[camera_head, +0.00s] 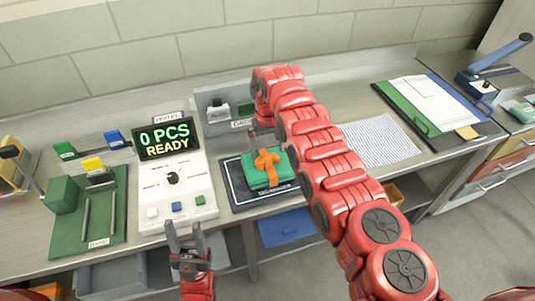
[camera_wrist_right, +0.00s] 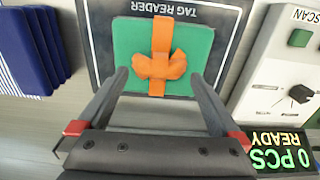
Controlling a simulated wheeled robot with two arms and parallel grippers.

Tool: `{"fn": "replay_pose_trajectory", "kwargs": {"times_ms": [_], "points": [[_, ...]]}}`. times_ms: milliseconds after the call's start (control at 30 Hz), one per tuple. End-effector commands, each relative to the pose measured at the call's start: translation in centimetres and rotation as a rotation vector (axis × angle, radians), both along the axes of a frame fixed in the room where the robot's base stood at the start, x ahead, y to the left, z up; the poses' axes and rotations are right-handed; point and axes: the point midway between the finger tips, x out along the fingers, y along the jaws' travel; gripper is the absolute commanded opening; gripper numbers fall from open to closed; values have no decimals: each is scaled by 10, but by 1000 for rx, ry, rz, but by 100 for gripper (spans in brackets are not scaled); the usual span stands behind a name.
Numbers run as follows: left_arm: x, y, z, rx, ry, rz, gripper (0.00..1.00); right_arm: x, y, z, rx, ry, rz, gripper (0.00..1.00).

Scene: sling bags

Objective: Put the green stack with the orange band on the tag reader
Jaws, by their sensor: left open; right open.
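The green stack (camera_head: 258,178) with an orange band (camera_head: 267,160) lies flat on the black tag reader (camera_head: 236,194) in the head view. The right wrist view also shows the green stack (camera_wrist_right: 195,50), its knotted orange band (camera_wrist_right: 158,65) and the tag reader (camera_wrist_right: 228,16). My right gripper (camera_wrist_right: 159,78) is open, its fingertips apart over the near part of the stack, gripping nothing. In the head view my right arm hides most of this gripper. My left gripper (camera_head: 187,240) is open and empty in front of the counter edge.
A white console (camera_head: 183,188) with a display reading "0 PCS READY" (camera_head: 166,138) stands left of the reader. A green fixture (camera_head: 68,230) is further left. A striped cloth (camera_head: 380,140) and a clipboard board (camera_head: 437,103) lie to the right. A grey bin (camera_head: 207,129) stands behind the reader.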

Motion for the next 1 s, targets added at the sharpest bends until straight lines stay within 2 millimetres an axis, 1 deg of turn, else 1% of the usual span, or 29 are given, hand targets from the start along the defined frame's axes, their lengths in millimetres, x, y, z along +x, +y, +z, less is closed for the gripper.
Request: {"fn": "replay_pose_trajectory", "kwargs": {"times_ms": [33, 167, 200, 367, 400, 467, 600, 1000], "points": [[0, 0, -11, 0, 0, 0, 50, 2, 1, 7, 2, -9, 1, 100], [0, 0, -23, 0, 0, 0, 50, 2, 1, 35, 0, -7, 0, 100], [0, 0, -28, 0, 0, 0, 50, 1, 1, 45, 0, -7, 0, 100], [0, 0, -33, 0, 0, 0, 50, 0, 1, 67, 0, -4, 0, 100], [0, 0, -25, 0, 1, 0, 50, 0, 2, 78, 1, -2, 1, 100], [0, 0, -17, 0, 0, 0, 50, 0, 2, 86, 1, -1, 1, 100], [0, 0, -14, 0, 0, 0, 50, 0, 1, 92, 0, 0, -1, 100], [0, 0, -16, 0, 0, 0, 50, 0, 0, 91, -1, 0, -1, 100]]}}
